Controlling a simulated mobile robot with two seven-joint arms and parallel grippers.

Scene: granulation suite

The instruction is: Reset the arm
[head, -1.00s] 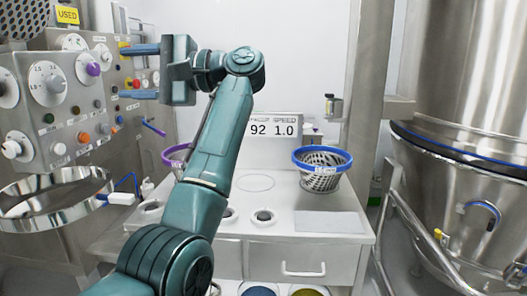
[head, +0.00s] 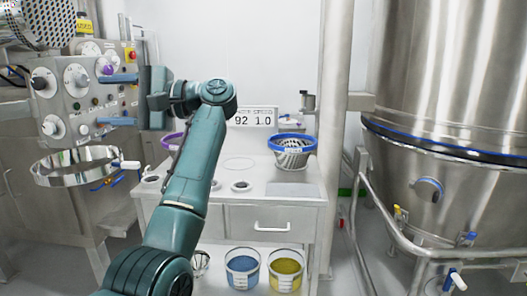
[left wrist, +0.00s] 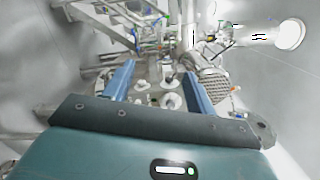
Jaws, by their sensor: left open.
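My left arm (head: 196,165) is teal and rises from the bottom of the head view, bending at an elbow near the middle. Its left gripper (head: 112,100) points left, in front of the control panel (head: 85,90) in the picture. The two blue fingers are wide apart with nothing between them. In the left wrist view the gripper (left wrist: 158,72) also shows open and empty, with the panel's knobs seen between and beyond the fingers. I cannot tell the exact gap between fingers and panel. My right gripper is in neither view.
A white bench (head: 250,192) holds a blue-rimmed basket (head: 292,151), a purple-rimmed one (head: 172,139) and a display (head: 250,117). A blue bucket (head: 243,270) and a yellow bucket (head: 286,271) stand below. A steel vessel (head: 450,100) with pipe rails stands right.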

